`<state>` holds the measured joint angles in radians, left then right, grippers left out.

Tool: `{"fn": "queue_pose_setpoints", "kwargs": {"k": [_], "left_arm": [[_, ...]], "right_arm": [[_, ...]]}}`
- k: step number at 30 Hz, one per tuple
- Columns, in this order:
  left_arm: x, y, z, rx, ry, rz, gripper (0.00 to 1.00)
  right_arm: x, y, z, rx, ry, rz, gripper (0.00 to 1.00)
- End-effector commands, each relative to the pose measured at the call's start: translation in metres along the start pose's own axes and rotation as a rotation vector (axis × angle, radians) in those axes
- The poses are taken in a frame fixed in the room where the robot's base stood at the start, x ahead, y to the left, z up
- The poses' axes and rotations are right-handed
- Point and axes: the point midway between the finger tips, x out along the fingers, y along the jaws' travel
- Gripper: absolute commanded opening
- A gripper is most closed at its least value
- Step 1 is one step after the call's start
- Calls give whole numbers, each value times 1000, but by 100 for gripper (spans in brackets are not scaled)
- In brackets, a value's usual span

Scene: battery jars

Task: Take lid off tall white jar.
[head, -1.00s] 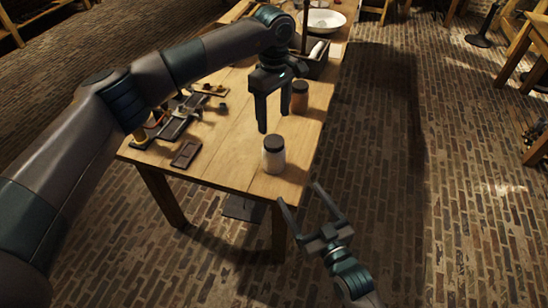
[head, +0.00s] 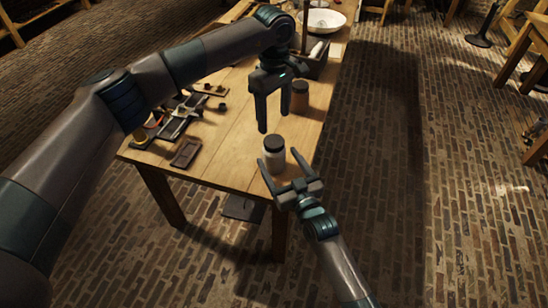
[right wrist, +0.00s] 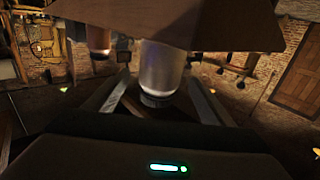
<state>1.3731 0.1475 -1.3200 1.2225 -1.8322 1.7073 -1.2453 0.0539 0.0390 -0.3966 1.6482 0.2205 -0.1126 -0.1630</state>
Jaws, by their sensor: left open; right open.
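The white jar (head: 274,161) with a dark lid (head: 274,142) stands upright near the table's front right corner, lid on. My right gripper (head: 281,164) is open, its fingers on either side of the jar's body. In the right wrist view, which looks upside down, the jar (right wrist: 160,70) lies between the spread fingers; contact cannot be made out. My left gripper (head: 274,121) is open and empty, pointing down above and just behind the jar's lid.
A brown jar (head: 301,95) stands behind my left gripper. A dark crate (head: 316,62) and a white bowl (head: 325,20) are farther back. Dark trays (head: 186,152) and small parts lie at the left. The wooden table (head: 225,145) is clear left of the jar.

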Motion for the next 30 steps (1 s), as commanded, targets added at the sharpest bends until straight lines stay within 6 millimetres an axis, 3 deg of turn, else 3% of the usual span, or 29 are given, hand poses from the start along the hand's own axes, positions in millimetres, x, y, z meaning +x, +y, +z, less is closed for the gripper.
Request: {"fn": "queue_pose_setpoints", "kwargs": {"k": [7,18,27,30], "left_arm": [[0,0,0,0,0,0,62],[0,0,0,0,0,0,62],[0,0,0,0,0,0,62],[0,0,0,6,0,0,62]], "right_arm": [[21,0,0,0,0,0,76],[23,0,0,1,-1,0,76],[23,0,0,0,-1,0,4],[23,0,0,0,-1,0,0]]}}
